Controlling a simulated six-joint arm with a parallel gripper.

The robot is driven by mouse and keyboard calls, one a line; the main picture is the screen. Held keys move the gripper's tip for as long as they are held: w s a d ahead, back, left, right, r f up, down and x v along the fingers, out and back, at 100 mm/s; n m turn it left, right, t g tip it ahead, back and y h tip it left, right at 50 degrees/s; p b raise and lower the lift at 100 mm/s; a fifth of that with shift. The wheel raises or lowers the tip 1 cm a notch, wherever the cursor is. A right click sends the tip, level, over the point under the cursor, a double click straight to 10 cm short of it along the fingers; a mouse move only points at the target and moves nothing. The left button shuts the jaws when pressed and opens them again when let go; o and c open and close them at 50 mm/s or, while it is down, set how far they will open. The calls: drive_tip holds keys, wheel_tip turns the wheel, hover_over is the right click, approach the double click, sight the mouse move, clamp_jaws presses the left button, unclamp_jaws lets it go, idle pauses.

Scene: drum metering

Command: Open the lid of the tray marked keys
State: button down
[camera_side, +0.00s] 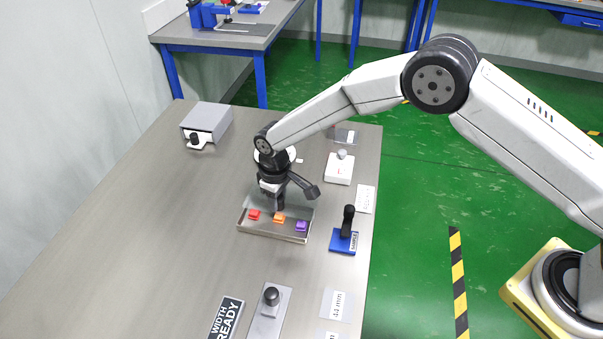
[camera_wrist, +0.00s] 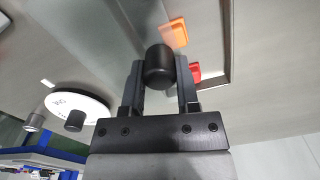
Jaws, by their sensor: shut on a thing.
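A shallow metal tray (camera_side: 270,235) stands on the table in the side view, with a red, an orange and a purple block showing inside. No keys marking is legible on it. My gripper (camera_side: 279,203) is over the tray's back part and hides some of it. In the wrist view my gripper (camera_wrist: 160,85) is shut on a black knob (camera_wrist: 160,62), one finger on each side. The knob stands in front of a grey metal surface; whether that is the lid is unclear. The orange block (camera_wrist: 174,32) and red block (camera_wrist: 195,72) show beyond the knob.
A white disc (camera_wrist: 78,108) with a black knob is near my gripper. A ball-knobbed plate (camera_side: 270,315) lies in front. The table's left is clear.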

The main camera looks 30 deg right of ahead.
drive_tip(key=w+d, duration=0.3)
drive_tip(key=shift+w, duration=0.1)
drive_tip(key=shift+c, duration=1.7)
unclamp_jaws()
drive_tip(key=shift+r, duration=0.1)
wheel_tip(320, 180, up, 8)
drive_tip(key=shift+d, duration=0.1)
